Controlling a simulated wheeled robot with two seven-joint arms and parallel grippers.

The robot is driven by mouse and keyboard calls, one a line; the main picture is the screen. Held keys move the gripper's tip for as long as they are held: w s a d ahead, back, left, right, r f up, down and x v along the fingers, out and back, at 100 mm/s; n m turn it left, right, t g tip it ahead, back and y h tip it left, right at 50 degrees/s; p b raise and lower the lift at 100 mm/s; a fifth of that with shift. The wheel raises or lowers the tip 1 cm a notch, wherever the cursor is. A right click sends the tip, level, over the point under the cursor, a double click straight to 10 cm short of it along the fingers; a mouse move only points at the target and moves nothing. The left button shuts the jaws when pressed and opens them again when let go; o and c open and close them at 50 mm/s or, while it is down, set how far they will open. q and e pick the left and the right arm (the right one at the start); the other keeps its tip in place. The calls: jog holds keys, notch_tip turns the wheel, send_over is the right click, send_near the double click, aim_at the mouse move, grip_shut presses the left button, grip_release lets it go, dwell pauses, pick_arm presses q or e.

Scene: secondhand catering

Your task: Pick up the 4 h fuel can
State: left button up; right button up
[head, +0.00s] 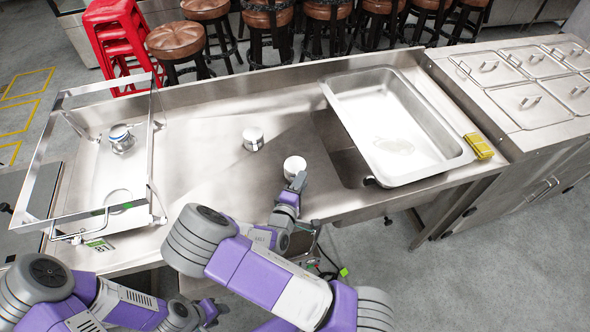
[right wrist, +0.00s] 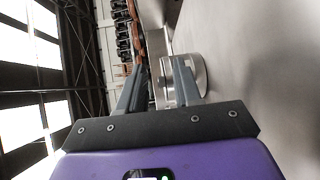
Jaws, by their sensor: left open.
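Three small, pale-topped cans stand on the steel counter: one (head: 294,167) near the front middle, one (head: 253,139) behind it to the left, and one with a blue mark (head: 121,140) at the left. No label is readable, so I cannot tell which is the 4 h fuel can. My right gripper (head: 299,181) is at the front-middle can. In the right wrist view, that can (right wrist: 196,70) is beyond the fingers, partly behind the right one; the fingers (right wrist: 157,75) are apart. Contact is unclear. My left gripper (head: 211,311) is open, low in front of the counter.
A metal frame (head: 38,165) surrounds the left can. A large steel pan (head: 400,110) lies tilted over the sink at the right, beside a yellow item (head: 479,146). Lidded containers (head: 530,103) are further right. Stools (head: 176,42) stand behind.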

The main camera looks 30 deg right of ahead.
jog(key=shift+w+d, duration=0.4)
jog(key=shift+d, duration=0.05)
grip_shut()
